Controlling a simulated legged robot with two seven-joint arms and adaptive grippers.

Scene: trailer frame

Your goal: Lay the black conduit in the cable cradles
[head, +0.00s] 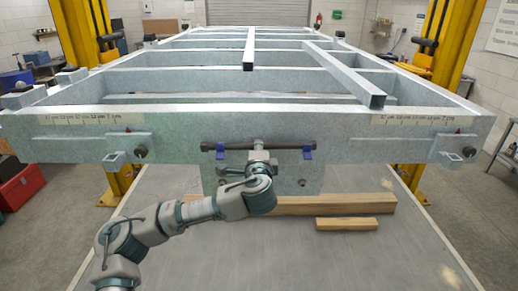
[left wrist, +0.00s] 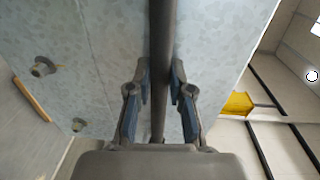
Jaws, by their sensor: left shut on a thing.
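The black conduit (head: 282,147) lies level across the middle of the front beam of the galvanized frame. Two blue cable cradles, a left one (head: 220,152) and a right one (head: 307,153), show at its ends. The conduit overlaps both; I cannot tell whether it rests in them. My left gripper (head: 258,146) is at the conduit's middle, reaching up from below. In the left wrist view, its blue-padded fingers (left wrist: 161,82) stand on either side of the conduit (left wrist: 162,30) and are shut on it. No cradle is clear there. My right gripper is not in view.
The frame's front beam (head: 340,122) spans the view, with a bracket (head: 125,148) on the left and another (head: 455,145) on the right. Wooden beams (head: 330,205) lie beneath on the grey platform. Yellow lift posts (head: 445,50) stand at both sides.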

